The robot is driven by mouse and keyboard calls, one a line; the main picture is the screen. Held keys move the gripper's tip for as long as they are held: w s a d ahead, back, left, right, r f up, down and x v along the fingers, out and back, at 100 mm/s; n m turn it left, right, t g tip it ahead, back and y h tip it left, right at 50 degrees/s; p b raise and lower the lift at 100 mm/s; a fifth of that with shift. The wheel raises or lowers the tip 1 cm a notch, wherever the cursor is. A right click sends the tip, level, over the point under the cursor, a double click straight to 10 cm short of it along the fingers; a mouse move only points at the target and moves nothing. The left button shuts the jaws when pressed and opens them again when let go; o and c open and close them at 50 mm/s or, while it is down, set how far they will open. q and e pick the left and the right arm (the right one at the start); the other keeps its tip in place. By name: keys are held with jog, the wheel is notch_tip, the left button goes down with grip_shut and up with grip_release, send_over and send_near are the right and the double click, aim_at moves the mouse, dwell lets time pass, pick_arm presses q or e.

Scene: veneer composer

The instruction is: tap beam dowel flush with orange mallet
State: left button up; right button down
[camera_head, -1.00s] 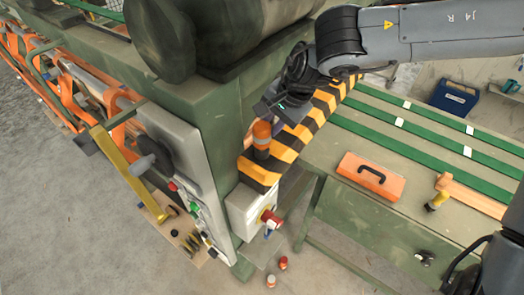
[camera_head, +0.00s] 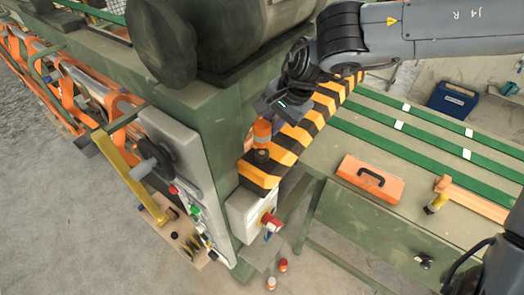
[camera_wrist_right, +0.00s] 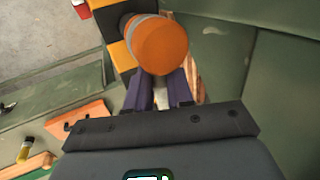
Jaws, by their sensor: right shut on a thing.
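My right gripper (camera_head: 284,103) is shut on the orange mallet (camera_head: 262,131). In the right wrist view, the mallet's round orange head (camera_wrist_right: 161,45) sits just beyond the fingertips (camera_wrist_right: 160,92), with the handle between them. In the head view, the mallet head is over the near end of the black-and-yellow striped beam (camera_head: 300,138). I cannot tell whether it touches the beam. My left gripper is not in view.
A green machine housing (camera_head: 215,105) rises left of the beam. A control panel (camera_head: 178,185) and a red knob box (camera_head: 245,212) stand close below. An orange block with a black handle (camera_head: 371,180) lies on the green bench (camera_head: 345,215). Two small containers (camera_head: 271,283) stand on the floor.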

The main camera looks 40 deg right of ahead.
jog(key=shift+r, duration=0.1)
dwell(0.3)
jog(key=shift+r+p, duration=1.7)
jog(key=shift+r, duration=0.75)
jog(key=shift+f, duration=0.15)
jog(key=shift+f+b, duration=0.45)
jog(key=shift+f, duration=0.05)
notch_tip(320, 180, down, 5)
jog(key=b, duration=0.3)
jog(key=shift+f+b, duration=0.55)
jog(key=shift+f, duration=0.2)
jog(key=shift+r, duration=0.15)
